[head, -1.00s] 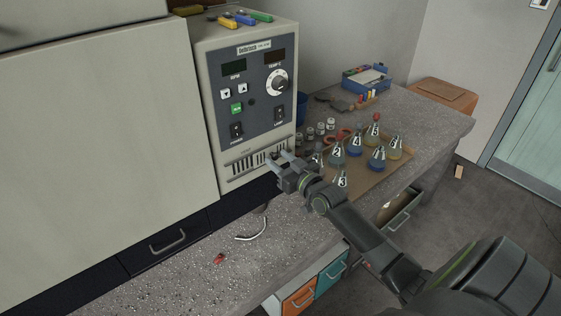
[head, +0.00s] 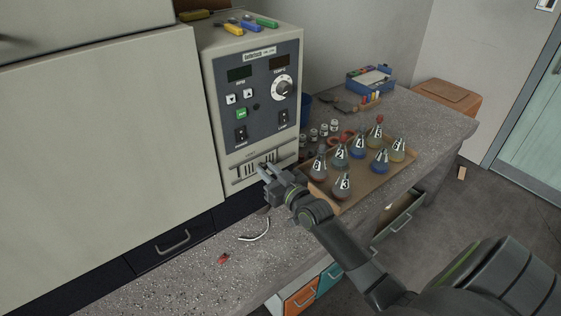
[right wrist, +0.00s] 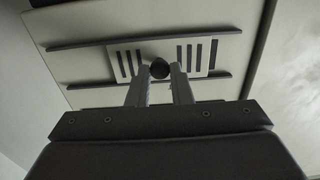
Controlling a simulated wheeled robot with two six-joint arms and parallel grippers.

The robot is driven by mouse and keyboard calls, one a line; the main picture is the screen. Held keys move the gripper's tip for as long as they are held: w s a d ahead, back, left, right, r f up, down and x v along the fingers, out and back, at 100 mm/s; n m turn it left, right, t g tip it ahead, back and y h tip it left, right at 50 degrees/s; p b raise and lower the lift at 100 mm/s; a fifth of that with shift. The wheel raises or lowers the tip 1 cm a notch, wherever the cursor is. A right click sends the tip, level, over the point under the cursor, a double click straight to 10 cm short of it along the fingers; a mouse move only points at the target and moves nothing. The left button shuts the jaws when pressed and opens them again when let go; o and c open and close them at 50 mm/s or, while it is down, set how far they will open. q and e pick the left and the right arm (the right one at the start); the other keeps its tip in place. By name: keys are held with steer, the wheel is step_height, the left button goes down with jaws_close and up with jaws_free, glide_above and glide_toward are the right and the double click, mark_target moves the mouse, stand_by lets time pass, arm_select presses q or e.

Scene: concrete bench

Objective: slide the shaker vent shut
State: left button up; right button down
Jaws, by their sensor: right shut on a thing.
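The shaker (head: 250,100) is a grey box with a dark control panel. Its vent (head: 243,171) is a slotted strip low on the front face. In the right wrist view, the vent's pale slotted plate (right wrist: 198,58) lies between two dark rails, with dark slots on both sides of a round black knob (right wrist: 159,69). My right gripper (head: 264,169) is at the vent, and its two fingers (right wrist: 159,82) are shut on the knob. In the head view my gripper hides the knob and part of the vent. My left gripper is not in view.
A tray (head: 372,190) of numbered flasks stands on the bench right of the shaker, close to my right arm. A curved white handle-like piece (head: 256,232) and a small red item (head: 224,258) lie on the bench in front. An open drawer (head: 400,217) juts out below.

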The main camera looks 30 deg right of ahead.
mark_target(251, 167)
steer(key=a, duration=0.2)
steer(key=shift+s+a, duration=0.1)
steer(key=shift+a, duration=0.2)
steer(key=shift+d+f, duration=0.1)
steer(key=shift+f, duration=0.05)
steer(key=c, duration=1.7)
jaws_free()
steer(key=o, duration=0.4)
steer(key=shift+a, duration=0.3)
steer(key=shift+d, duration=0.1)
